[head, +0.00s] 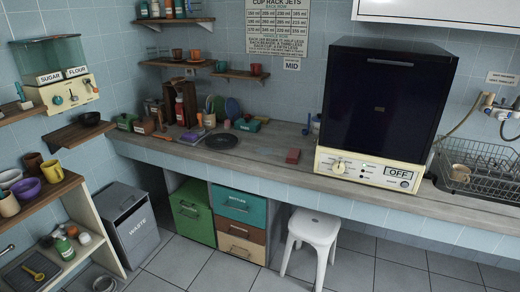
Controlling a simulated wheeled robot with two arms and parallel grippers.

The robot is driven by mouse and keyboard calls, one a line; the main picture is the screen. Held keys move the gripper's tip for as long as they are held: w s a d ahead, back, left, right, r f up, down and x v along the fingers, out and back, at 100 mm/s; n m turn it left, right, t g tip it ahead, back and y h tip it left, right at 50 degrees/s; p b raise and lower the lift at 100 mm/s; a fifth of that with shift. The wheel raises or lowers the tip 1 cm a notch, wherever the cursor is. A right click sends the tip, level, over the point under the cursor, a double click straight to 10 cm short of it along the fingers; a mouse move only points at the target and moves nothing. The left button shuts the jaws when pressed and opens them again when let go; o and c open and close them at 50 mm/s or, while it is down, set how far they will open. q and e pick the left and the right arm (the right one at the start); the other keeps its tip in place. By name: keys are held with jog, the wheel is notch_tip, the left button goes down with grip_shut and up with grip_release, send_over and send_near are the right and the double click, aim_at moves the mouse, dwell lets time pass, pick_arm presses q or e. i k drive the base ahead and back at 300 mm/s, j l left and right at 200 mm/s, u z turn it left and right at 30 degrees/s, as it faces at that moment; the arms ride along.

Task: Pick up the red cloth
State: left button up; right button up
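A small dull-red folded item (293,156), which looks like the red cloth, lies on the counter (262,165) near its front edge. It is left of the large dark dishwasher-like machine (385,100) and right of a dark round pan or plate (221,141). It is small in the picture, so I cannot tell its material for certain. Nothing covers it. Neither of my grippers shows in the head view.
A white stool (313,232) stands on the floor below the counter. Drawers (240,208) and a grey waste bin (133,222) are to its left. A dish rack (480,170) sits at the right. The counter around the red item is clear.

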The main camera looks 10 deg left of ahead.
aim_at(294, 154)
jog(key=z, duration=0.25)
jog(key=i+j+z, duration=0.15)
jog(key=z, duration=0.2)
jog(key=i+j+z, duration=0.1)
jog(key=j+z, duration=0.6)
jog(key=i+j, duration=0.05)
